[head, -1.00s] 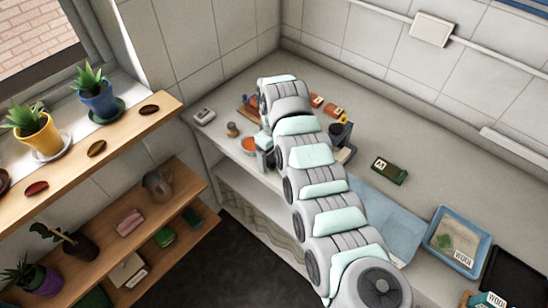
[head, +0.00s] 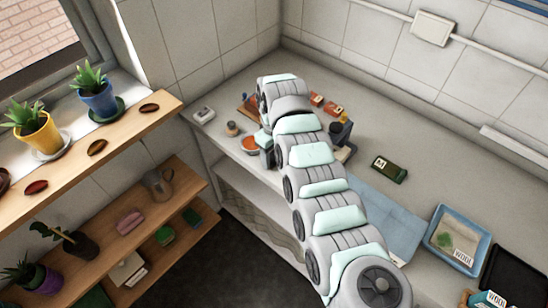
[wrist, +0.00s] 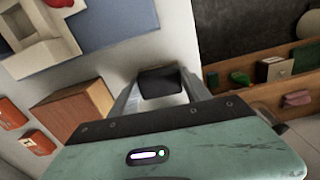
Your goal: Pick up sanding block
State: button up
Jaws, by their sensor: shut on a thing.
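A dark, near-black block (wrist: 160,82), which I take to be the sanding block, sits between the two grey fingers of my gripper (wrist: 160,92) in the wrist view. The fingers are shut on its sides. The block hangs past the teal gripper body, and its far side is hidden. In the head view my gripper (head: 266,157) shows only in part at the counter's front edge, beside an orange bowl (head: 250,145). My arm covers much of it, and I cannot make out the block there.
In the wrist view a wooden block (wrist: 72,112) and orange boxes (wrist: 38,142) lie to the left. In the head view a green box (head: 389,169), a blue mat (head: 385,215) and a blue tray (head: 457,240) lie right of my arm. Wooden shelves (head: 105,265) stand left.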

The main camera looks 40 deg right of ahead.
aim_at(274, 155)
notch_tip(274, 155, up, 20)
jog(key=b, duration=0.4)
dwell(0.5)
